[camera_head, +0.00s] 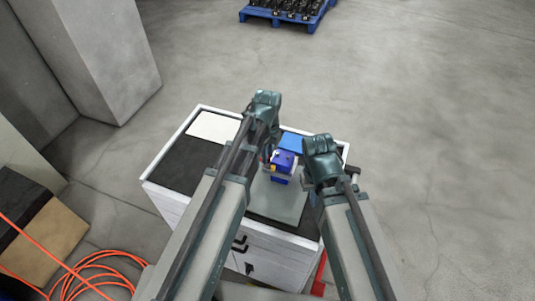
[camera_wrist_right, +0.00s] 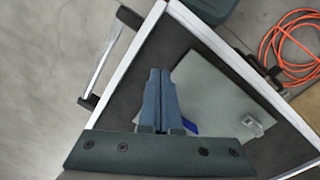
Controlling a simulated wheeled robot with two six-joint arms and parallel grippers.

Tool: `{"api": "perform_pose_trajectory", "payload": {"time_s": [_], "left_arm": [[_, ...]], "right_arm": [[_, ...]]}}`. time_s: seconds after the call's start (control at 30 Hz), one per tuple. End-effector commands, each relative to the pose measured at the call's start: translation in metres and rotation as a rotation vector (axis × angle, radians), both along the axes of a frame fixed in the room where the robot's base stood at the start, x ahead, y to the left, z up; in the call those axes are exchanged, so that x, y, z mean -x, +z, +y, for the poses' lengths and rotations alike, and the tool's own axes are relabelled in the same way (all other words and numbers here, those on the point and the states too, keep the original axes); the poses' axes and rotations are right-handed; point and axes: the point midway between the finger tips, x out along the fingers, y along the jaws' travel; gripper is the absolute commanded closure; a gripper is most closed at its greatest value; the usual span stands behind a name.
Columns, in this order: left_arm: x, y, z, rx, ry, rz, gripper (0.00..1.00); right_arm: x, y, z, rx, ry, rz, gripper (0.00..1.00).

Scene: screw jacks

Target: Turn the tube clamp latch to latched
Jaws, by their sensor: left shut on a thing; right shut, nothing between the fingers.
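A small blue block-like device (camera_head: 283,158), which looks like the tube clamp, stands on a grey plate (camera_head: 276,200) on the cabinet top. It has an orange-yellow part at its lower left. My left gripper (camera_head: 266,152) is at the device's left side, shut on a part of it that looks like the latch; its own arm hides most of the grip. The latch's angle cannot be read.
The white cabinet (camera_head: 172,203) has a dark top and raised rim. A pale flat panel (camera_head: 213,126) and a blue flat piece (camera_head: 292,143) lie toward the back. A small grey metal block (camera_wrist_right: 257,122) sits on the plate. Orange cable (camera_head: 100,270) lies on the floor.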

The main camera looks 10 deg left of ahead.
Motion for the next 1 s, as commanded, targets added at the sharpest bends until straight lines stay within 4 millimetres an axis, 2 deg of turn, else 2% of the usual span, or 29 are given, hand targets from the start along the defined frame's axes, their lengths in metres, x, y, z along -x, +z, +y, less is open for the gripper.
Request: {"api": "perform_pose_trajectory", "payload": {"time_s": [0.33,0.73,0.77,0.8,1.0], "left_arm": [[-0.0001,-0.0001,0.0000,0.000,0.307,0.000,1.00],[-0.0001,-0.0001,0.0000,0.000,0.345,0.000,1.00],[-0.0001,-0.0001,0.0000,0.000,0.345,0.000,0.68],[-0.0001,-0.0001,0.0000,0.000,0.345,0.000,0.61],[-0.0002,-0.0001,-0.0001,0.000,0.344,0.000,0.61]], "right_arm": [[0.0000,-0.0001,0.0000,0.000,0.000,0.000,1.00],[0.0000,-0.0001,0.0000,0.000,0.000,0.000,1.00],[0.0000,-0.0001,0.0000,0.000,0.000,0.000,1.00],[0.0000,-0.0001,0.0000,0.000,0.000,0.000,1.00],[0.0000,-0.0001,0.0000,0.000,0.000,0.000,1.00]]}}
